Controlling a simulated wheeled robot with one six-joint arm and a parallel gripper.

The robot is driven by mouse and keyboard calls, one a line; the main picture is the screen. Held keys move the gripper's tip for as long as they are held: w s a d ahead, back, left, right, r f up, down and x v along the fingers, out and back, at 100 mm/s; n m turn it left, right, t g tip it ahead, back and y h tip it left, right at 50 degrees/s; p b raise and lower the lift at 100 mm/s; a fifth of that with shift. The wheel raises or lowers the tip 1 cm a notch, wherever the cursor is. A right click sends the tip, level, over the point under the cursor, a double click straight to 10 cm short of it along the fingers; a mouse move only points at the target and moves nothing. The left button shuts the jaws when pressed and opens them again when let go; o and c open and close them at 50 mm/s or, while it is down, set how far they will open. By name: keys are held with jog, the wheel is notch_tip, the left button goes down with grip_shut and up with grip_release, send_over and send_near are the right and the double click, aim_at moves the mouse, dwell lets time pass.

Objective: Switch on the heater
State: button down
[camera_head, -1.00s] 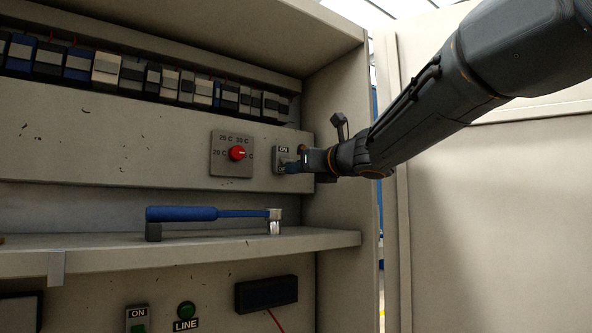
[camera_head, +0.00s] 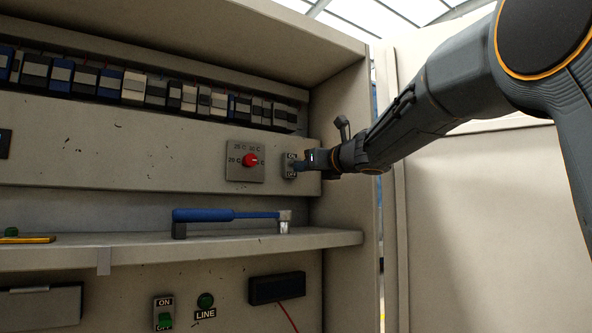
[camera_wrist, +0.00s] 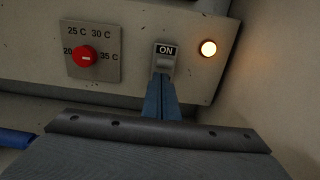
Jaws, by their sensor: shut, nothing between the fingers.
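The wall switch plate (camera_head: 290,158), marked ON at its top, sits at the right end of the cabinet's upper panel; it also shows in the wrist view (camera_wrist: 166,49). My gripper (camera_head: 299,165) is shut and empty, its blue-grey fingertips (camera_wrist: 162,80) at the lower part of the switch. A round lamp (camera_wrist: 208,48) right of the switch glows warm white. Left of the switch is a red dial (camera_wrist: 86,56) on a grey plate with temperature marks from 20 C to 35 C.
A blue-handled tool (camera_head: 205,215) lies on the shelf (camera_head: 140,252) below. Under the shelf are a green ON/OFF switch (camera_head: 165,317), a green LINE lamp (camera_head: 205,300) and a black box (camera_head: 277,288). The cabinet's side wall (camera_head: 345,150) stands close right of the switch.

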jog(key=s+d+r+b, duration=0.4)
jog(key=s+d, duration=0.1)
jog(key=s, duration=0.4)
jog(key=shift+s+d, duration=0.15)
jog(key=shift+s, duration=0.05)
dwell(0.3)
dwell(0.4)
